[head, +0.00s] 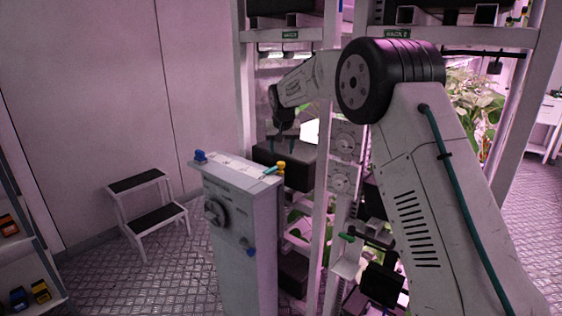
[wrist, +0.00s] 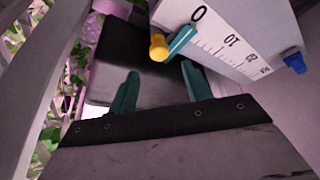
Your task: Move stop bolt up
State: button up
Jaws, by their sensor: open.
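A grey cabinet (head: 240,235) stands left of the racks, with a white scale (head: 230,164) on its top. A blue knob (head: 200,156) sits at the scale's left end. It also shows in the wrist view (wrist: 295,63), at the far end of the numbers. A yellow-tipped teal lever (head: 272,171) lies at the right end, by the 0 in the wrist view (wrist: 180,41). Another blue knob (head: 249,250) is low on the cabinet front. I cannot tell which piece is the stop bolt. My gripper (head: 283,145) is open and empty beyond the cabinet's right end, its teal fingers (wrist: 160,68) apart, close to the lever without touching it.
A black box (head: 285,165) lies behind the cabinet, beneath my gripper. Rack posts (head: 325,230) and plants (head: 478,95) stand to the right. A step stool (head: 150,220) is on the left, with free floor around it.

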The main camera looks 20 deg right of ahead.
aim_at(281, 163)
jog(key=x, duration=0.6)
jog(key=shift+f, duration=0.2)
jog(key=shift+c, duration=0.3)
